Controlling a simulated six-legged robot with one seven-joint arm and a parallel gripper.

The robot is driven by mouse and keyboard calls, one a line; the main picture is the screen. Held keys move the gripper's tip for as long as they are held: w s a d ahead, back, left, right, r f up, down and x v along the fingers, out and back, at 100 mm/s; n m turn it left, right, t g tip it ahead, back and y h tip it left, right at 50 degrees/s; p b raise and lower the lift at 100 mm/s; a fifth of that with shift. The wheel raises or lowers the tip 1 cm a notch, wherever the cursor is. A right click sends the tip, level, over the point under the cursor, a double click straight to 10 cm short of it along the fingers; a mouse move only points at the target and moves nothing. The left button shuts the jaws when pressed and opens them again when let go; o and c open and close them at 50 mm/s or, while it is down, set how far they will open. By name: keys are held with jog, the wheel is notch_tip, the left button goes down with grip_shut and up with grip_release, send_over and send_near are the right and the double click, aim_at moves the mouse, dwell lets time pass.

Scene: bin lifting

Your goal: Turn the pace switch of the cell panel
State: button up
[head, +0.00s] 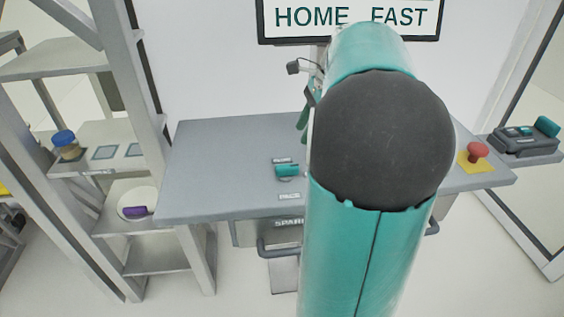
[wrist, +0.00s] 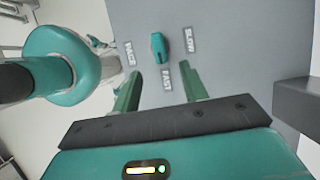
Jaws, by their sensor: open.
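The pace switch is a teal knob (wrist: 159,47) on the grey panel top, between labels reading PACE (wrist: 129,54), FAST (wrist: 166,80) and SLOW (wrist: 189,41). In the wrist view its long axis runs up and down the picture, with one end toward FAST. In the head view the knob (head: 287,170) lies left of my arm. My gripper (wrist: 158,82) is open and empty, its two green fingers apart, with the knob beyond the gap between the tips. In the head view my arm hides most of the gripper; one green finger (head: 303,122) shows.
The grey panel table (head: 220,150) has a red mushroom button (head: 477,151) on a yellow plate at its right end. Shelves at left hold a blue-lidded jar (head: 66,147) and a purple object (head: 136,211). The panel left of the knob is clear.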

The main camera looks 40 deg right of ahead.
aim_at(286, 166)
jog(key=x, duration=1.1)
jog(key=shift+s+a+f, duration=0.1)
jog(key=shift+s+f, duration=0.1)
jog(key=shift+s, duration=0.05)
jog(key=shift+w+a+f, duration=0.1)
jog(key=shift+w+f, duration=0.05)
jog(key=shift+f, duration=0.05)
grip_shut()
